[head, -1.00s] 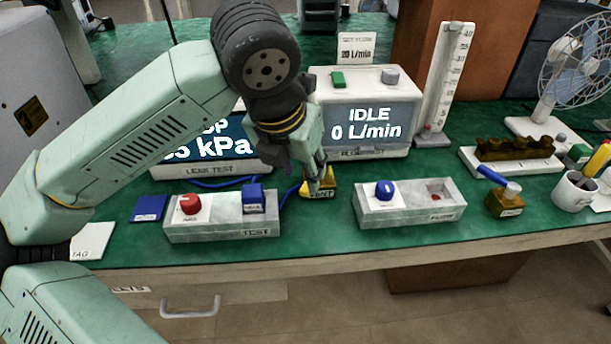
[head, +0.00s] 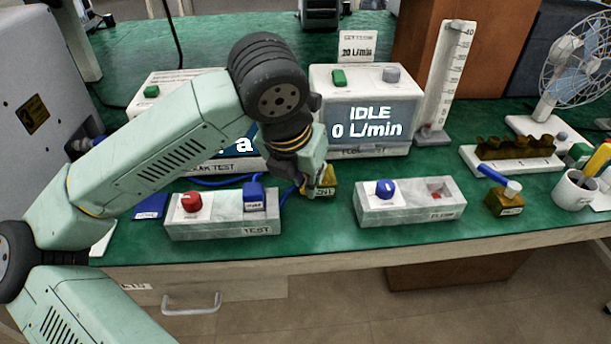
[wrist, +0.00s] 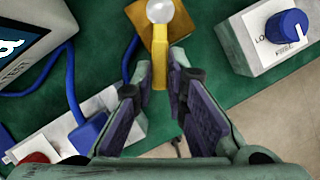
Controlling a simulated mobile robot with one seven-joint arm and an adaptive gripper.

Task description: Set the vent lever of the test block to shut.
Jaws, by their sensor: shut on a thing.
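The test block (head: 222,229) is a grey block marked TEST at the table's front edge. A red knob-like lever (head: 193,201) sits on a white plate at its left end; its label is too small to read. It shows partly at the lower left of the wrist view (wrist: 36,158). A blue plug-like part (head: 253,198) with a blue hose is at the block's right end. My gripper (wrist: 161,88) is shut on the yellow handle (wrist: 160,68) of a small brownish-yellow canister (head: 326,181), right of the test block. The fingers partly hide the canister in the head view.
A second grey block (head: 408,216) with a blue knob (head: 385,189) stands to the right. A canister with a blue handle (head: 505,201) and a mug (head: 575,190) are further right. Two display units stand behind; my arm covers part of the left one.

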